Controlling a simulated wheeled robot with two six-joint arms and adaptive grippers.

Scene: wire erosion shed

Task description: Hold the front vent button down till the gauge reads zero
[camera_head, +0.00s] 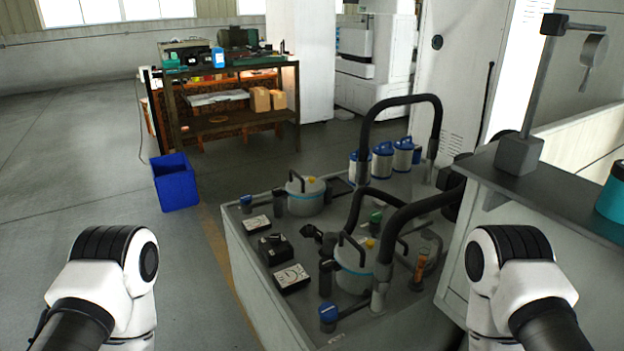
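Two grey lidded canisters stand on a grey bench (262,290) at the centre: a rear one (306,200) and a front one (353,275). Each has a black lid handle and a small yellow spot on its lid; the front one's yellow spot (370,243), possibly the vent button, is small. Two white-faced meters lie on the bench's left side, a rear one (257,223) and a front one (292,277). Their readings are too small to make out. Only white-and-black links of my two arms show at the bottom left and right. Neither gripper is in view.
Thick black hoses (400,100) arch over the bench by the canisters. A black box (275,248), blue-capped post (328,318) and orange cylinder (421,266) crowd it. A blue bin (175,182) sits on the open floor left.

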